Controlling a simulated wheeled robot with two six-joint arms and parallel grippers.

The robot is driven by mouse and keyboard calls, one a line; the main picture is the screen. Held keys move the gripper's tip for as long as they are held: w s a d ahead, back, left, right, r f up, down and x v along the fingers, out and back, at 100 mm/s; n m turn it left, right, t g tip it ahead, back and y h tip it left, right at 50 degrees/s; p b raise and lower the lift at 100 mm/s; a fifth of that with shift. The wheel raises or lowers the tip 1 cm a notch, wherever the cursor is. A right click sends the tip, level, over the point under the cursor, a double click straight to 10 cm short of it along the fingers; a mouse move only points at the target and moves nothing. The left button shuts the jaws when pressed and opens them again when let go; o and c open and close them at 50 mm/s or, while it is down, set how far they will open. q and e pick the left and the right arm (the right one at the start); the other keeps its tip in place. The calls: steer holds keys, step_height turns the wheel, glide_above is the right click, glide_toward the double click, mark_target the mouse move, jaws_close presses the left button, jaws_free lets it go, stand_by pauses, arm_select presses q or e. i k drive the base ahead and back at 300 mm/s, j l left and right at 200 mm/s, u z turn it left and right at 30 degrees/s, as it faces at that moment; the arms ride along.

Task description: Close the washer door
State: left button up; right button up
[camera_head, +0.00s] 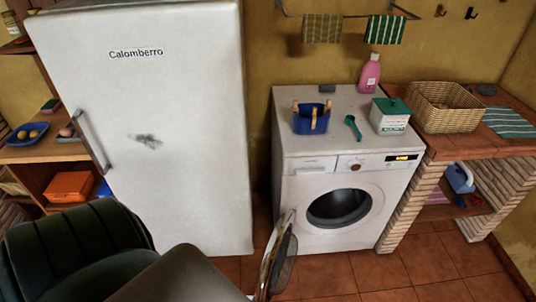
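The white washer (312,184) stands on the tiled floor to the right of the fridge. Its round door (284,262) is open, swung out toward me from the left side of the opening, and I see it nearly edge-on. The lower end of the door meets the bottom edge of the picture. The dark round drum opening (338,207) is uncovered. Neither of my grippers is in view.
A tall white fridge (160,90) stands left of the washer. A blue basket (311,122), green scoop (352,127), detergent box (389,124) and pink bottle (370,74) stand on the washer. A brick counter (460,145) adjoins it on the right. Floor tiles (375,272) before the washer are clear.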

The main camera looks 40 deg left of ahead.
mark_target(272, 266)
steer(key=k+j, duration=0.1)
steer(key=j, duration=0.85)
steer(key=k+j, duration=0.15)
steer(key=j, duration=0.3)
steer(key=k+j, duration=0.1)
steer(key=j, duration=0.35)
